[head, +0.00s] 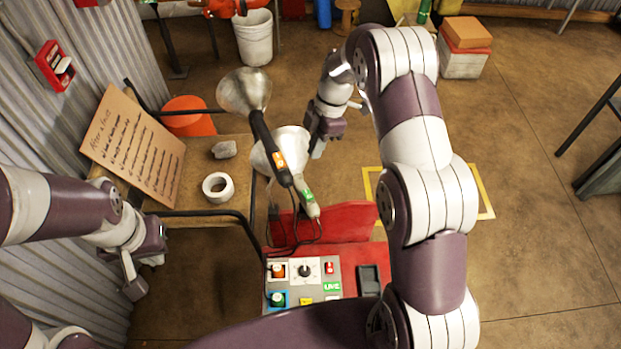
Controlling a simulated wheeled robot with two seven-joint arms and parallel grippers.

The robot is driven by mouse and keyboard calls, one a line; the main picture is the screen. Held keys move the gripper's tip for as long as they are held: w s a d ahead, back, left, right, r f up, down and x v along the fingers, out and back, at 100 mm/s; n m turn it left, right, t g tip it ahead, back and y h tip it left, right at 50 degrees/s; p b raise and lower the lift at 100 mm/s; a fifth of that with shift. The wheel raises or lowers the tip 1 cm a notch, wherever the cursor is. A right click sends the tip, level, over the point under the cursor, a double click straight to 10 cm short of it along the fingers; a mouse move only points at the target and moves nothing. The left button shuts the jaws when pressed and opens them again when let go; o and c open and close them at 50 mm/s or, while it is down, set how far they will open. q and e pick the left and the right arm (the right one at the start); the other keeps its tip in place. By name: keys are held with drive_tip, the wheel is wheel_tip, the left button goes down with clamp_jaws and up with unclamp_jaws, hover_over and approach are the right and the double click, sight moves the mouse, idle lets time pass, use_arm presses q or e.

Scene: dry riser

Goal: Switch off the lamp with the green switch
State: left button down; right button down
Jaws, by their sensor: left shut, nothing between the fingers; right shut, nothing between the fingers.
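The lamp with the green switch (307,200) has a pale handle with a green patch and a metal shade (290,143). Beside it, partly in front, is a second lamp (262,130) with a black handle, an orange patch and a wide metal shade. Both hang above the red cart. My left gripper (133,284) is shut and empty, low at the left, well away from both lamps.
A control panel (318,273) with an orange button, a green button and a knob sits on the red cart (345,222). A table (205,203) holds a tape roll (217,187), a grey lump (224,149) and a sign (130,145). Open floor lies right.

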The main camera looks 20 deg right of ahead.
sight(305, 198)
drive_tip(key=x, duration=0.4)
drive_tip(key=d+x, duration=0.1)
drive_tip(key=x, duration=0.8)
drive_tip(key=shift+s+f, duration=0.25)
drive_tip(key=shift+f, duration=0.3)
